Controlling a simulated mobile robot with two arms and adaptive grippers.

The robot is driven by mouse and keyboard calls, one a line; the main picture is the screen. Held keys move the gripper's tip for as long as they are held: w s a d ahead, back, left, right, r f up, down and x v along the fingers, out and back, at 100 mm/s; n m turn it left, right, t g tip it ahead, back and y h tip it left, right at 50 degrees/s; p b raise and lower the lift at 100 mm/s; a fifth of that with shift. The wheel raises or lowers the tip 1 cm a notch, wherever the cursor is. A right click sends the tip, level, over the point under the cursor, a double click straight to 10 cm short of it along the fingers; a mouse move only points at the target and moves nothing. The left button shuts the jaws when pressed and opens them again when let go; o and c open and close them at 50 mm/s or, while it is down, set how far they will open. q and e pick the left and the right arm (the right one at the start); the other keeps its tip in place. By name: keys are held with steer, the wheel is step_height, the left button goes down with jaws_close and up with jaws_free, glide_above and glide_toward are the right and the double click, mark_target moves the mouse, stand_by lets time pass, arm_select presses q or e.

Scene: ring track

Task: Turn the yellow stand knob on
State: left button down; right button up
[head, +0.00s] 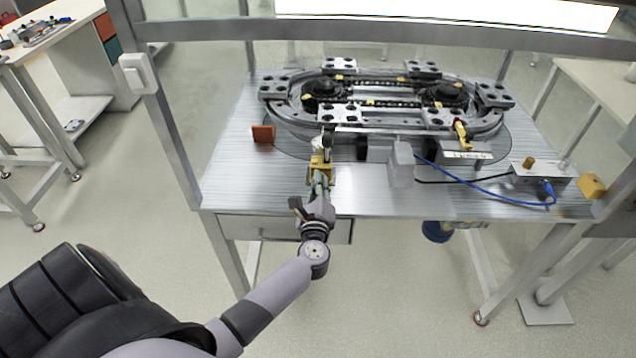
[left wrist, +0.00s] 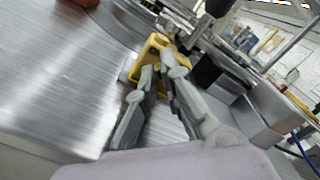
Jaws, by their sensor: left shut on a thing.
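The yellow stand (head: 317,172) is a small yellow block near the front edge of the metal table, left of the middle. In the left wrist view its yellow body (left wrist: 150,47) is just beyond my fingertips. My left gripper (head: 321,177) reaches it from the front; in the left wrist view its fingers (left wrist: 163,72) are close together and shut at the yellow stand. The knob itself is mostly hidden by the fingers, so I cannot tell its turn position. My right gripper is not in view.
The ring track (head: 380,125) fills the back of the table. A control box (head: 541,173) with a blue cable is at the right. A frame post (head: 165,120) rises at left.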

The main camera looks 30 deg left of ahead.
arm_select(q)
steer(key=shift+m, duration=0.5)
steer(key=m, duration=0.3)
steer(key=shift+d, duration=0.1)
steer(key=m+p, duration=0.1)
steer(key=m, duration=0.3)
steer(key=shift+w+d+r, duration=0.1)
steer(key=shift+d, duration=0.05)
steer(key=m+p, duration=0.1)
steer(key=m, duration=0.3)
steer(key=shift+w+d+m, duration=0.1)
steer(key=shift+d+m, duration=0.05)
steer(key=shift+m, duration=0.25)
steer(key=shift+d+m+p, duration=0.1)
steer(key=shift+m+p, duration=0.55)
steer(key=shift+m, duration=1.15)
steer(key=c, duration=1.7)
jaws_free()
